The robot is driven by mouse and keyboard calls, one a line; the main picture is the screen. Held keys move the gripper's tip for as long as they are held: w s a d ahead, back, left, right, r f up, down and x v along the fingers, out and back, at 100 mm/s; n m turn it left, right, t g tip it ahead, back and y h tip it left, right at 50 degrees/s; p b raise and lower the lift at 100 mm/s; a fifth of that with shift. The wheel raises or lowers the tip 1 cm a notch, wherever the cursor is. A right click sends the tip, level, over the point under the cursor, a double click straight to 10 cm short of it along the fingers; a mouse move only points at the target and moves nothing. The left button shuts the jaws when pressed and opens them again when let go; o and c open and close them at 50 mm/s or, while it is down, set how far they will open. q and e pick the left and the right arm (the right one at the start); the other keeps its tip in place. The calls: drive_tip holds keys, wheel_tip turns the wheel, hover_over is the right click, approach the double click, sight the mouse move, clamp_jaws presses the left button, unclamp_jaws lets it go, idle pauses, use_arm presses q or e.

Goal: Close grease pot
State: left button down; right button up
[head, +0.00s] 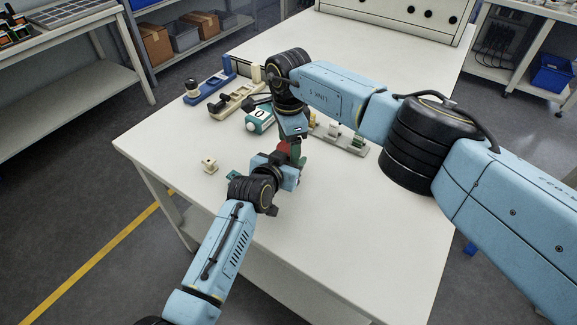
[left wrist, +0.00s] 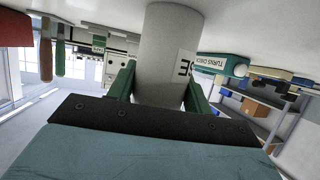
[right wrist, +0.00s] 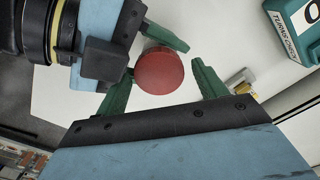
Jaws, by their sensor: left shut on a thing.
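The pale grease pot (left wrist: 168,50) is a cylinder with a partly visible label ending in "SE". My left gripper (left wrist: 160,88) is shut around its side, one green finger on each side. A round red lid (right wrist: 160,71) shows from above in the right wrist view, beside a left gripper finger. It hides the pot's mouth, so I cannot tell how it is seated. My right gripper (right wrist: 165,68) is over the lid with its fingers apart. The left finger is close to the lid and a gap shows on the right. In the head view the red lid (head: 295,149) is partly hidden between the grippers.
A teal turns-check box (head: 260,118) stands behind the grippers. A cream tray (head: 236,101) and a blue tray (head: 205,90) lie at the back left. A grey rack (head: 350,147) stands behind my right arm. A small cream block (head: 209,166) is at left. The front right table is clear.

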drive_tip(key=shift+r, duration=2.25)
drive_tip(key=shift+a+r, duration=0.1)
drive_tip(key=shift+c, duration=0.3)
drive_tip(key=shift+a+r+n, duration=0.3)
drive_tip(key=shift+r+n, duration=0.1)
drive_tip(key=shift+n, duration=0.1)
drive_tip(key=shift+s+a+r+n, duration=0.15)
drive_tip(key=shift+a+r+n, duration=0.1)
drive_tip(key=shift+r+n, duration=0.3)
drive_tip(key=shift+d+r+n, duration=0.2)
drive_tip(key=shift+r+n, duration=0.15)
drive_tip(key=shift+d+r, duration=0.35)
drive_tip(key=shift+d, duration=0.05)
